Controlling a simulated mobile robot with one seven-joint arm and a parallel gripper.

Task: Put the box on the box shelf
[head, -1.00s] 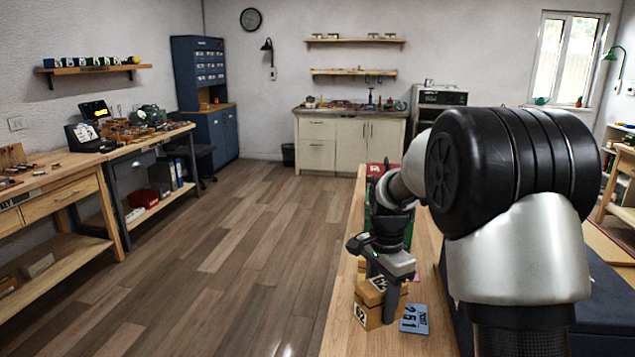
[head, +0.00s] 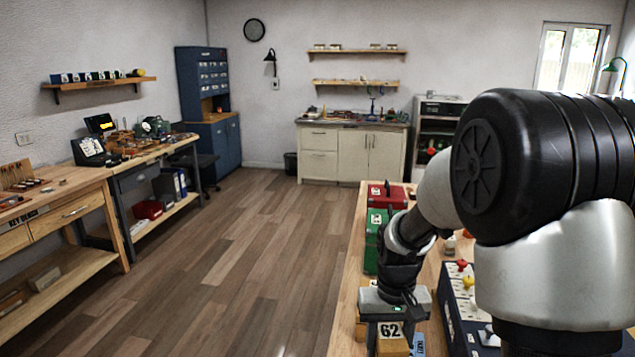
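My gripper (head: 391,335) is at the bottom of the head view, pointing down over the near bench. Its fingers stand on either side of a small wooden box (head: 393,348) with a white label reading 62, and it appears shut on it. The lower part of the box is cut off by the frame edge. Which shelf is the box shelf is not clear; a wooden wall shelf (head: 105,83) at the upper left bears a row of small labelled items. Two more shelves, upper (head: 355,52) and lower (head: 355,83), hang on the back wall.
The near bench (head: 350,270) holds a red case (head: 386,195), a green case (head: 372,258) and a blue tag (head: 418,345). A dark blue box with coloured knobs (head: 455,300) lies to the right. Workbenches line the left wall. The wooden floor (head: 250,250) between is clear.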

